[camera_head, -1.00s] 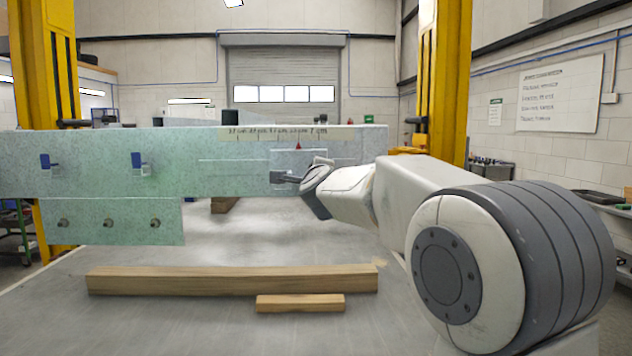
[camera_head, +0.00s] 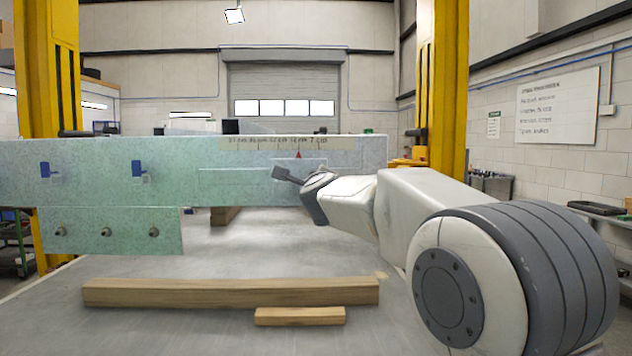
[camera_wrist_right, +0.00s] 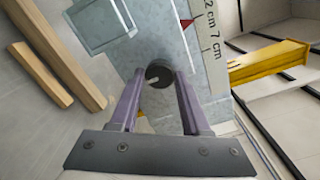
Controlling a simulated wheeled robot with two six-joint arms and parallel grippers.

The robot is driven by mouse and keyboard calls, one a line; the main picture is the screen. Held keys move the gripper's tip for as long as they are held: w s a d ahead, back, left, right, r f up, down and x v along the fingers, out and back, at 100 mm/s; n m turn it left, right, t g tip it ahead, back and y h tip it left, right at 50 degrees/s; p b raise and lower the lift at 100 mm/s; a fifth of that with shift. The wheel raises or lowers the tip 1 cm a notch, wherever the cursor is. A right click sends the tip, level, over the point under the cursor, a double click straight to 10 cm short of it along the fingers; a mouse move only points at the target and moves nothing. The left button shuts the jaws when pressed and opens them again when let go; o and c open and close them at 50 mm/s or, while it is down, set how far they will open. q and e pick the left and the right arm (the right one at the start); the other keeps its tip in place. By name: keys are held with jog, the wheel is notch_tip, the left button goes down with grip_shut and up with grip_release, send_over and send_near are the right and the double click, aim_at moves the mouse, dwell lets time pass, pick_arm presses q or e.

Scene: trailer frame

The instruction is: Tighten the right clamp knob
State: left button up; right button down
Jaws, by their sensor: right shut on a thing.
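The pale green beam (camera_head: 90,160) crosses the head view, with a scale strip (camera_head: 275,143) and a red pointer (camera_head: 298,155) near its right end. In the right wrist view a round dark knob (camera_wrist_right: 157,71) with a pale line on its face stands out from the beam (camera_wrist_right: 150,30). My right gripper (camera_wrist_right: 159,82) is shut on this knob, one finger on each side. In the head view the right gripper (camera_head: 283,174) is at the beam's right part, below the pointer, and the knob is hidden there. My left gripper is not in view.
Two blue clamps (camera_head: 45,169) (camera_head: 138,171) sit on the beam's left part, above a lower plate (camera_head: 110,238) with several bolts. Two wooden bars (camera_head: 230,292) (camera_head: 300,316) lie on the grey surface below. Yellow posts (camera_head: 443,95) stand at both sides behind.

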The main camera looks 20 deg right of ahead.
jog(key=shift+c, duration=1.8)
grip_release()
jog(key=v, duration=1)
jog(key=shift+s+b, duration=0.2)
jog(key=shift+b, duration=0.15)
